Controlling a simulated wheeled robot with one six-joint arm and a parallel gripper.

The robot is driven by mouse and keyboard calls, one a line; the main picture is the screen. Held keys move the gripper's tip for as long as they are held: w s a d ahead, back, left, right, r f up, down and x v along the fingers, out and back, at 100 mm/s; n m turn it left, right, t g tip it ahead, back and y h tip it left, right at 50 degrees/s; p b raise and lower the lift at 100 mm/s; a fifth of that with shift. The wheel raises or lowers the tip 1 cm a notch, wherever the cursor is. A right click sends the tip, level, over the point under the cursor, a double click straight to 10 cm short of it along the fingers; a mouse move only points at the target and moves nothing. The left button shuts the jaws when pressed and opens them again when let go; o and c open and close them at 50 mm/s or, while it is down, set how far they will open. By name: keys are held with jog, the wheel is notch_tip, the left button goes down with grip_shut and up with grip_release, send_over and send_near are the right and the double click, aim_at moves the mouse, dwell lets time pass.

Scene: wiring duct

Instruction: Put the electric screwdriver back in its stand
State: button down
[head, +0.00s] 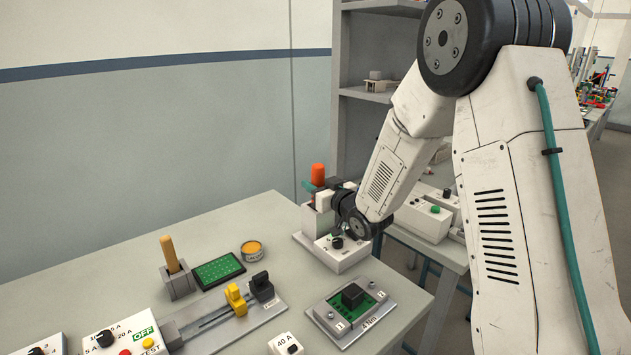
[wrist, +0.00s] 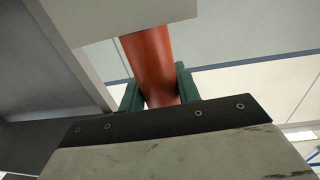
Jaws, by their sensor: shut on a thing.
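The orange, rounded body of the electric screwdriver (head: 318,172) stands upright at the far right corner of the bench. My gripper (head: 319,186) is shut on it with its green fingers. In the wrist view the orange body (wrist: 151,62) is between the two green fingers, and a pale block hides part of it. A white block (head: 313,222), seemingly the stand, rises directly below on a white base with a black knob. The screwdriver's lower end is hidden, so I cannot tell whether it is inside the stand or just above it.
A green-topped box with a black knob (head: 352,296) sits in front. To the left are a slide rail with a yellow block (head: 236,299), a green board (head: 218,269), an orange-topped tin (head: 252,249) and a handle in a grey holder (head: 178,284). Shelving (head: 365,95) stands behind.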

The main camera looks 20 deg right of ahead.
jog(key=c, duration=0.9)
grip_release()
jog(key=shift+f, duration=0.1)
jog(key=v, duration=0.8)
